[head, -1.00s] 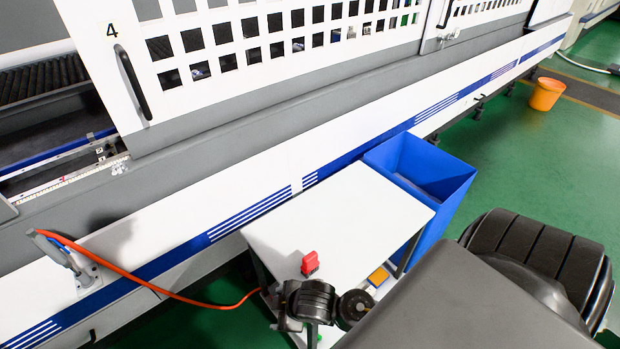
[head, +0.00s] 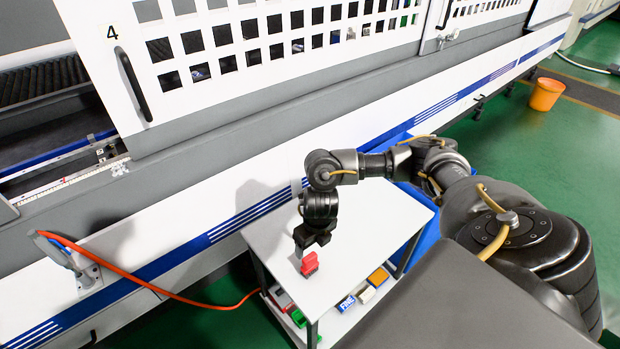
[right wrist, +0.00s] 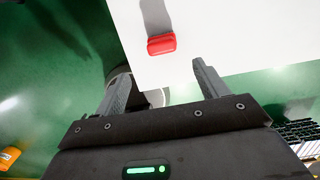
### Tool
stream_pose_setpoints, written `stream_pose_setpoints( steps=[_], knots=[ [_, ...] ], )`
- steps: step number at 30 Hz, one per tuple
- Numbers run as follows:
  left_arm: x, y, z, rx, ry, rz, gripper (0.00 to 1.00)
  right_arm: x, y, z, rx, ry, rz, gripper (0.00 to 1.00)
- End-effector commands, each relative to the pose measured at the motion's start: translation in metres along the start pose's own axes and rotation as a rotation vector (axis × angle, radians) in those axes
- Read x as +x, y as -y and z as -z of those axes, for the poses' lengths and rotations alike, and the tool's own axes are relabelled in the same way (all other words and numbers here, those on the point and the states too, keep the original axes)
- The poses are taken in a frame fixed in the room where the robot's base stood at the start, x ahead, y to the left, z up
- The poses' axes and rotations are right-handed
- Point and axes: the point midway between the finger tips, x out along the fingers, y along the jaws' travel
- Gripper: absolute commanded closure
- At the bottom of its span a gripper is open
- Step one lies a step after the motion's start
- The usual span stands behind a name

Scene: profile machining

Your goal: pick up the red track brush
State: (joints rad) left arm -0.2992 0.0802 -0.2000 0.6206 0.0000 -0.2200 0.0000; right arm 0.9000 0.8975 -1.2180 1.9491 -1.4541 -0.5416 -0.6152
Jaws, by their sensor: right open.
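The red track brush (head: 309,265) stands on the white top of a small cart (head: 375,215), near the cart's front left edge. My right gripper (head: 304,250) hangs over the cart top just behind the brush. Its two fingers are spread with nothing between them in the right wrist view (right wrist: 160,88). I cannot tell whether the gripper touches the brush. My left gripper is not in view.
The cart's lower shelf holds several small boxes, among them a yellow one (head: 378,277). The white machine (head: 230,160) runs along the back. An orange hose (head: 150,284) hangs at left. An orange bucket (head: 546,94) stands far right.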

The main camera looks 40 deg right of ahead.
Motion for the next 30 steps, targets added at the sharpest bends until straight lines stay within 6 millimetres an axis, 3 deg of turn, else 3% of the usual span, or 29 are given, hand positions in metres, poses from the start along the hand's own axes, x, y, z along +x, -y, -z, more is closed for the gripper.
stream_pose_setpoints(
  steps=[5, 15, 23, 30],
  knots=[
    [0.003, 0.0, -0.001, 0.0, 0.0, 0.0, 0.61, 0.005, 0.004, 0.001, -0.006, -0.007, 0.008, 0.27],
    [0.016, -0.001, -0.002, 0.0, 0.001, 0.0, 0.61, 0.051, 0.003, 0.0, -0.003, -0.005, 0.006, 0.27],
    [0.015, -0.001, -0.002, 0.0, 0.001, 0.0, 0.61, 0.058, 0.003, -0.001, -0.003, -0.004, 0.006, 0.27],
    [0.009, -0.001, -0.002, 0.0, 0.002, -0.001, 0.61, 0.093, 0.004, -0.002, -0.001, -0.007, 0.007, 0.27]
  ],
)
